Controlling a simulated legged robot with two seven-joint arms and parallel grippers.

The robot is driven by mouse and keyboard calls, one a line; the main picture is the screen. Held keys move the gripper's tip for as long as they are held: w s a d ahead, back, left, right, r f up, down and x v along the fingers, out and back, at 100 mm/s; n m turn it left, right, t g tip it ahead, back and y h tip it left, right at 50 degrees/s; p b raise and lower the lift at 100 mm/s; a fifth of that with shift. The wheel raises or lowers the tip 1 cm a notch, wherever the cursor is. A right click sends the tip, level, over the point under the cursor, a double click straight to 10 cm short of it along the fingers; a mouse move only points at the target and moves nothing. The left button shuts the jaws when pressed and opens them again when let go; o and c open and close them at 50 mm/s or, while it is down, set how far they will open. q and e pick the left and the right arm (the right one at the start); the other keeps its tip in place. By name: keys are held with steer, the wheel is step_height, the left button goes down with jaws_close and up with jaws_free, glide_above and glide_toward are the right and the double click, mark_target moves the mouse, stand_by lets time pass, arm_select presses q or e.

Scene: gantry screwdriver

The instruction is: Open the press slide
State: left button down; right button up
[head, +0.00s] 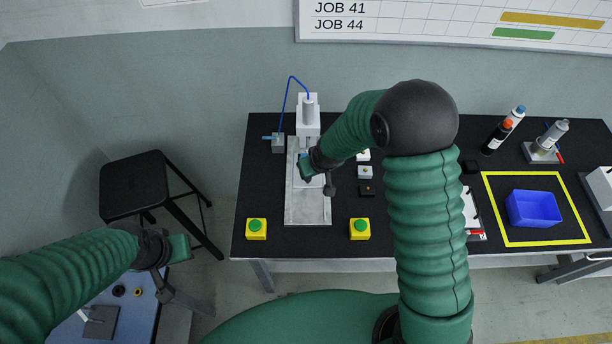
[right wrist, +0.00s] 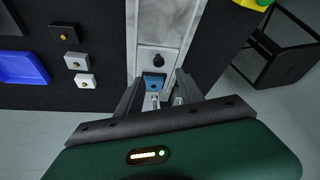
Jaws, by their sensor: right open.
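The press (head: 308,120) is a light grey column at the back of the black table, with a blue hose on top. Its slide is a pale plate with a black knob (right wrist: 158,60), on a long grey metal base (head: 308,212). A small blue block (right wrist: 153,81) with silver pins sits at the plate's end in the right wrist view. My right gripper (right wrist: 157,92) is open, with its fingers on either side of the blue block; contact is unclear. In the head view the right gripper (head: 313,172) covers part of the slide. My left gripper (head: 168,265) hangs off the table; its jaws are unclear.
Yellow boxes with green buttons (head: 256,229) (head: 360,229) flank the base. Small button blocks (head: 366,190) stand right of it. A blue bin (head: 534,208) sits in a yellow outline, with bottles (head: 497,137) behind. A black stool (head: 134,184) stands left.

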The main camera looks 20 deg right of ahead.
mark_target(309, 180)
steer(key=x, duration=0.9)
steer(key=shift+w+d+r, duration=0.1)
steer(key=shift+w+d, duration=0.05)
steer(key=shift+w+f, duration=0.15)
steer(key=shift+f, duration=0.45)
jaws_close()
stand_by(0.4)
